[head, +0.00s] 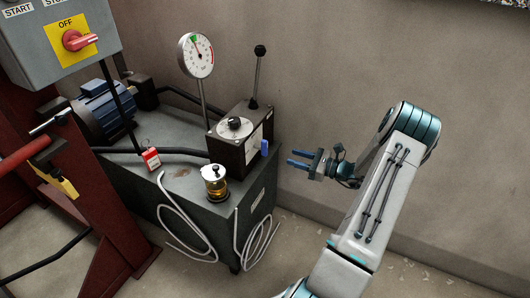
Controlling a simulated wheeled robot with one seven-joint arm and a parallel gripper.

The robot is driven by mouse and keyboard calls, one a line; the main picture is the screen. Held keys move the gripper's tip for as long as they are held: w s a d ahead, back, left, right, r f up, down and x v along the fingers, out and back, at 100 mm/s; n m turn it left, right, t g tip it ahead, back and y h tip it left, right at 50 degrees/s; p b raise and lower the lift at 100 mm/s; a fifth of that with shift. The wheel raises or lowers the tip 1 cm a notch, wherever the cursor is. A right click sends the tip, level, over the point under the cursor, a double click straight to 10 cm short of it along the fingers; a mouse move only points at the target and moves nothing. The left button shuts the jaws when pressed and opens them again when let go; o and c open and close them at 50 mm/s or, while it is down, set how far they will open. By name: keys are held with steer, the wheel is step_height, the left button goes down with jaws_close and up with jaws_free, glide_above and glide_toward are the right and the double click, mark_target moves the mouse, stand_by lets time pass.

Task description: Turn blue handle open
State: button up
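The blue handle (264,148) is a small upright piece on the right face of a dark valve box (240,138), which sits on a grey cabinet. My gripper (290,159) is to the right of the blue handle, with its two blue fingers pointing left towards it. The fingers are apart with a gap between them, and nothing shows in the gap. A space is visible between the fingertips and the handle, so they do not appear to touch.
The grey cabinet (240,205) carries a pressure gauge (196,55), a black-knobbed lever (257,75), a jar of amber fluid (214,182) and a blue motor (101,106). A control box (60,40) stands upper left. Floor at right is clear.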

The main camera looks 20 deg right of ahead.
mark_target(267, 148)
steer(key=shift+m+t, duration=0.3)
steer(key=shift+m, duration=0.1)
steer(key=x, duration=0.8)
steer(key=f+x, duration=0.1)
steer(key=x, duration=0.4)
steer(key=shift+w+d+b, duration=0.35)
jaws_close()
